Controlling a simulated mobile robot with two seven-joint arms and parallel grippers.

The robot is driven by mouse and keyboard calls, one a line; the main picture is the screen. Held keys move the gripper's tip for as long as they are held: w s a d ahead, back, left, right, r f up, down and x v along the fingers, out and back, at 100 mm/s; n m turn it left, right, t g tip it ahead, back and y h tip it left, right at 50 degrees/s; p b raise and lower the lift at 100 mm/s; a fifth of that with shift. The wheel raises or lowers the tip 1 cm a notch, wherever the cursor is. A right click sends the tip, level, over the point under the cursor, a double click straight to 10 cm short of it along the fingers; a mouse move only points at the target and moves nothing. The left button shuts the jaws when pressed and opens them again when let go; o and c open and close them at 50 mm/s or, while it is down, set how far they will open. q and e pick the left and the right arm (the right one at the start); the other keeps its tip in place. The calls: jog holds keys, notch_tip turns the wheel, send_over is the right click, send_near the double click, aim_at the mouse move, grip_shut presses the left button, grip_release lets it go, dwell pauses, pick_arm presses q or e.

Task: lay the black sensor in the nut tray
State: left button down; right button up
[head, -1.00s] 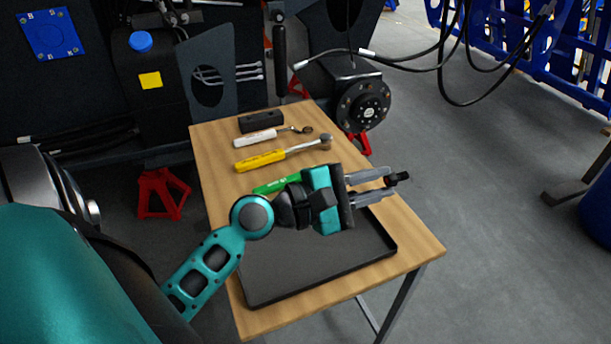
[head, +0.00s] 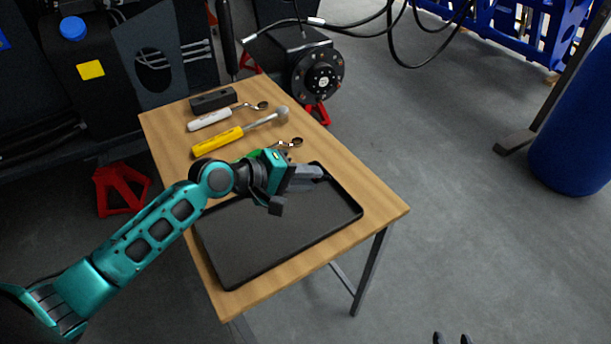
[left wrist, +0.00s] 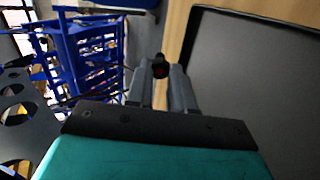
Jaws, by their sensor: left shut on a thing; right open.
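In the head view the sensor is hard to make out against the dark fingers. The nut tray (head: 255,240) is a wide, shallow black tray on the wooden table. The gripper appears over the tray's far side, though its height is unclear; the tray's rim also shows at right in the left wrist view (left wrist: 195,25). Two dark tips of my open right gripper (head: 452,338) show at the bottom edge.
On the wooden table (head: 385,212) behind the tray lie a yellow-handled tool (head: 218,141), a white-handled tool (head: 209,119), a black block (head: 213,100) and a partly hidden green-handled tool. A black hub (head: 317,76) stands beyond the table. The tray's visible floor is bare.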

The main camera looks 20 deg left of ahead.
aim_at(304, 217)
pick_arm(q)
jog(key=shift+s, duration=0.1)
jog(key=shift+f+b, duration=0.35)
jog(key=shift+f, duration=0.05)
jog(key=shift+f+b, duration=2.8)
jog(key=shift+f, duration=1.25)
jog(key=c, duration=1)
grip_release()
jog(key=shift+o, duration=0.5)
jog(key=shift+s+f, duration=0.1)
jog(key=shift+f, duration=0.05)
